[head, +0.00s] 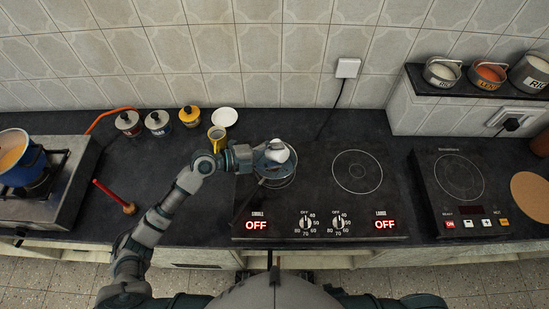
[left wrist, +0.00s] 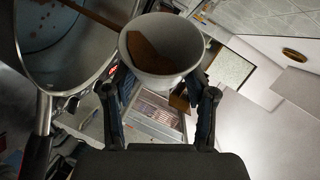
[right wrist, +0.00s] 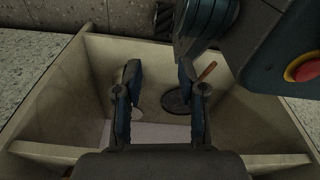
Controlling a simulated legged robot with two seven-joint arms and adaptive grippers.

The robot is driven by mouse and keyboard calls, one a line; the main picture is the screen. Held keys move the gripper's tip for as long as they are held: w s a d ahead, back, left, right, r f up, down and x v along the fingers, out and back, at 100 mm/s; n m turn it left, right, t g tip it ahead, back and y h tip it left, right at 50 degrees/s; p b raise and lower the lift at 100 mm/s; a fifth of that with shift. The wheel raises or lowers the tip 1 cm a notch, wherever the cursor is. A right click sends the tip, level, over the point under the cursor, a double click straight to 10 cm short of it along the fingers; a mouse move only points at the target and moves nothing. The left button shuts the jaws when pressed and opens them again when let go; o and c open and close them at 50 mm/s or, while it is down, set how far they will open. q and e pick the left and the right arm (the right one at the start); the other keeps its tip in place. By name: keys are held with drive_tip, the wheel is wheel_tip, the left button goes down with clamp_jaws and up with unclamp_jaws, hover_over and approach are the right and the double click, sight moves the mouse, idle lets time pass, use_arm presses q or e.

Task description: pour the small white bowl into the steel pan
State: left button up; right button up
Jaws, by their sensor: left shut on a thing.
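The small white bowl (head: 279,151) is over the left burner area in the head view, held by my left gripper (head: 258,158). In the left wrist view, the white bowl (left wrist: 165,68) sits between the fingers of my left gripper (left wrist: 158,92), with brown contents (left wrist: 160,48) inside. The steel pan (head: 277,180) is on the left burner, partly hidden under the bowl and gripper. In the left wrist view the pan (left wrist: 28,62) shows at upper left, beside the bowl, with scattered brown bits inside. My right gripper (right wrist: 163,90) is open and empty.
A wooden utensil (left wrist: 95,14) reaches over the pan. A yellow mug (head: 217,137), a white saucer (head: 224,117) and several lidded jars (head: 158,122) stand left of the cooktop. The right burner (head: 357,171) is clear. Below my right gripper is an open compartment (right wrist: 60,100) with a dark round pan (right wrist: 177,101).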

use_arm(q)
drive_tip(key=shift+a+b, duration=0.1)
drive_tip(key=shift+b, duration=0.25)
use_arm(e)
drive_tip(key=w, duration=0.1)
drive_tip(key=w+r, duration=0.1)
drive_tip(key=w, duration=0.1)
drive_tip(key=shift+r, duration=0.3)
use_arm(q)
drive_tip(key=shift+w, duration=0.1)
